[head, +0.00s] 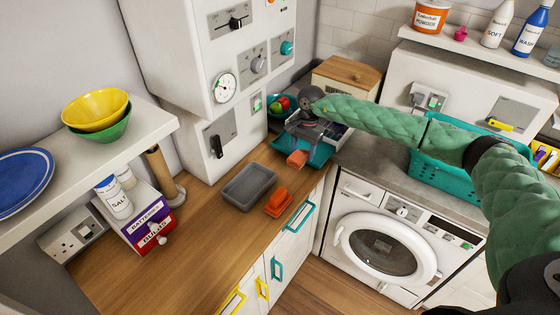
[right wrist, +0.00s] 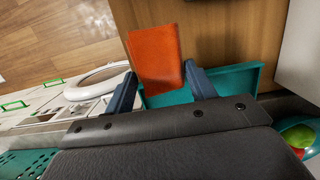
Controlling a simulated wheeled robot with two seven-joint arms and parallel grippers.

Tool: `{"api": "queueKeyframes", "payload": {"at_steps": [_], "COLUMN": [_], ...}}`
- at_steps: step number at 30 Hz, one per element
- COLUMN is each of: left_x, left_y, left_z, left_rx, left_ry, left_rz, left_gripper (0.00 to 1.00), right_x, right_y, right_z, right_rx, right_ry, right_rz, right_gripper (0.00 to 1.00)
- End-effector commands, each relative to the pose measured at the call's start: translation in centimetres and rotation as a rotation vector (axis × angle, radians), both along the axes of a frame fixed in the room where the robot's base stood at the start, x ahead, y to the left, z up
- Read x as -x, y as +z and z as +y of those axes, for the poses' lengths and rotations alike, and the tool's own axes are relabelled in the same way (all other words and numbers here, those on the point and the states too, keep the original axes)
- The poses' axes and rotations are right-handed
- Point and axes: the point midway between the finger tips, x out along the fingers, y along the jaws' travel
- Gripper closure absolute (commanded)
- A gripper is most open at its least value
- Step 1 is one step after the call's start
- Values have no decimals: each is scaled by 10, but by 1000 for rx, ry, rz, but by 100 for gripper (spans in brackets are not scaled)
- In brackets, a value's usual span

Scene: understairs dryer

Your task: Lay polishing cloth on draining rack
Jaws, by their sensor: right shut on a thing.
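My right gripper (head: 299,143) reaches in from the right to the back corner of the counter. It is shut on an orange cloth (head: 297,158), which hangs out past the fingers. In the right wrist view the cloth (right wrist: 156,58) shows flat and rectangular between the two dark fingers (right wrist: 162,90). Below it is a teal tray-like rack (head: 318,155), which I take for the draining rack; its edge also shows in the right wrist view (right wrist: 235,78). The gripper hides much of the rack, and I cannot tell whether the cloth touches it. My left gripper is not in view.
A grey tray (head: 249,186) and another orange item (head: 278,203) lie on the wooden counter in front. A bowl of fruit (head: 281,104) stands behind the rack. A teal basket (head: 440,160) sits above the washing machine (head: 383,250).

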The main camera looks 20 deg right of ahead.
Motion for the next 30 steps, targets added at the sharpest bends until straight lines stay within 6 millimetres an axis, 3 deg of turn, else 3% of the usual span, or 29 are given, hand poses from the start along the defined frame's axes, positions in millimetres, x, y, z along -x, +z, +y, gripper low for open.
{"api": "queueKeyframes", "payload": {"at_steps": [6,12,22,30], "left_x": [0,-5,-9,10], "left_y": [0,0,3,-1], "left_z": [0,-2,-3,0], "left_rx": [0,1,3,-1], "left_ry": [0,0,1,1], "left_rz": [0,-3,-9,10], "left_gripper": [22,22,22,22], "right_x": [-29,-46,-49,-49], "right_y": [-24,-38,-59,-82], "right_z": [29,45,48,47], "right_rx": [-2,-1,1,0], "right_ry": [1,1,0,0], "right_rz": [0,-1,3,1], "right_gripper": [66,66,66,66]}}
